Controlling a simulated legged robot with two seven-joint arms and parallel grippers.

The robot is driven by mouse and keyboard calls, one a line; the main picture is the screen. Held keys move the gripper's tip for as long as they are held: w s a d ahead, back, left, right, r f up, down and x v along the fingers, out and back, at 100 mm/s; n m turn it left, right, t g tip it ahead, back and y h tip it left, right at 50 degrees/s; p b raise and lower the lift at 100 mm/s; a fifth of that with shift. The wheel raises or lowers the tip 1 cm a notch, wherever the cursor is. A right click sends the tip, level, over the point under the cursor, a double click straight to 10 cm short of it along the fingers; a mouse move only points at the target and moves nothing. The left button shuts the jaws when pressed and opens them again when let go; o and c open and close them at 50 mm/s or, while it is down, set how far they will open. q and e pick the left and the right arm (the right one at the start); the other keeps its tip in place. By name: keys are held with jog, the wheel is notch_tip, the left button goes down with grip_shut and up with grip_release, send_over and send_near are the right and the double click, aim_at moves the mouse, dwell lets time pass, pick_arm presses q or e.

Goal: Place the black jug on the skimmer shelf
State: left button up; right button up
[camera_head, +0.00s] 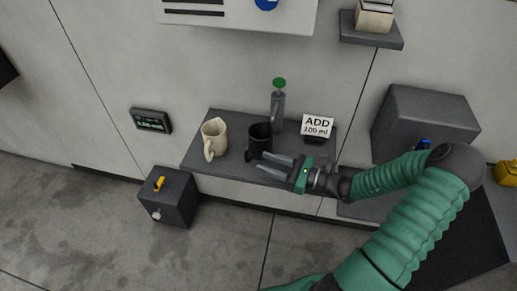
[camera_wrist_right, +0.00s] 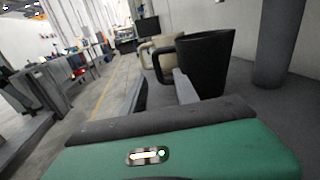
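The black jug (camera_head: 260,136) stands upright on a grey wall shelf (camera_head: 216,166), between a cream jug (camera_head: 214,136) and a grey bottle with a green top (camera_head: 278,106). My right gripper (camera_head: 265,162) is open at the shelf's front edge, its fingers pointing left, just in front of the black jug. In the right wrist view the black jug (camera_wrist_right: 206,64) is close ahead, its handle roughly between the two fingers (camera_wrist_right: 160,90). Contact cannot be told. No label shows which shelf is the skimmer shelf. My left gripper is not in view.
An "ADD 100 ml" sign (camera_head: 317,126) stands at the shelf's right. A small upper shelf (camera_head: 371,32) holds a stacked box. A big grey box (camera_head: 424,120) is at right. A dark box with a yellow handle (camera_head: 170,199) is below left. A small display (camera_head: 151,121) hangs on the wall.

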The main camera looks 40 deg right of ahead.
jog(key=x, duration=0.4)
jog(key=shift+a, duration=0.15)
jog(key=shift+b+x, duration=0.35)
jog(key=shift+x, duration=0.45)
jog(key=b+x, duration=0.1)
jog(key=x, duration=0.3)
jog(key=shift+w+a, duration=0.1)
jog(key=shift+w, duration=0.1)
jog(key=shift+a+r, duration=0.1)
jog(key=shift+r, duration=0.05)
jog(key=shift+c, duration=0.2)
grip_shut()
jog(key=shift+s, duration=0.1)
